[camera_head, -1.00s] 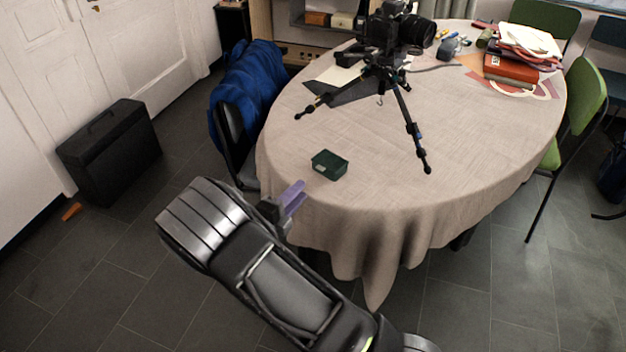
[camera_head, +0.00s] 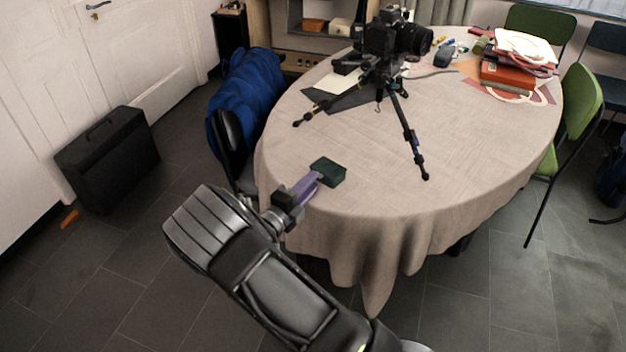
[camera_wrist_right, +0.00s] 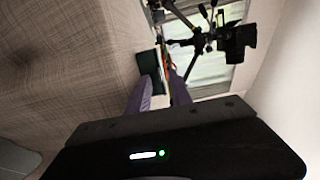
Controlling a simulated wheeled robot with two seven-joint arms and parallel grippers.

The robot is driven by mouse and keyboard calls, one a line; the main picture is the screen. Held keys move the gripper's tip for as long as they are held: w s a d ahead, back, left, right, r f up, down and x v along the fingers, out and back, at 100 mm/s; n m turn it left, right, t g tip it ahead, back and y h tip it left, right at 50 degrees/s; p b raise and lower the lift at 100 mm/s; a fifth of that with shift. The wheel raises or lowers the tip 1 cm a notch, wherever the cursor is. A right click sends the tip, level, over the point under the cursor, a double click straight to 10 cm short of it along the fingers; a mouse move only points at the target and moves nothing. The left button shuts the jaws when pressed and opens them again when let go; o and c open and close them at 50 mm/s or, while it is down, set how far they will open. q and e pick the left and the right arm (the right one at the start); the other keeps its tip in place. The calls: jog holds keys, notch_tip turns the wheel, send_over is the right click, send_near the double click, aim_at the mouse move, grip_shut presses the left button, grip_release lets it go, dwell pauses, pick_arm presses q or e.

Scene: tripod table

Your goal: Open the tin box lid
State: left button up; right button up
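The tin box (camera_head: 331,171) is a small dark green box on the near left part of the cloth-covered table (camera_head: 400,200). Its lid looks closed on top. My right gripper (camera_head: 314,183) comes from the lower left, with its purple fingertips right at the box's near left corner. In the right wrist view, the two purple fingers (camera_wrist_right: 160,82) are apart, with the dark green box (camera_wrist_right: 148,64) just ahead and partly between them. I cannot tell whether they touch it. My left gripper is not in view.
A camera on a tripod (camera_head: 385,60) stands on the table behind the box, one leg reaching forward on the right. A pile of books and papers (camera_head: 508,70) lies at the far right. A chair with a blue jacket (camera_head: 245,90) stands left of the table.

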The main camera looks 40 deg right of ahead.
jog(key=shift+x, duration=0.85)
jog(key=shift+c, duration=0.5)
grip_shut()
dwell(0.3)
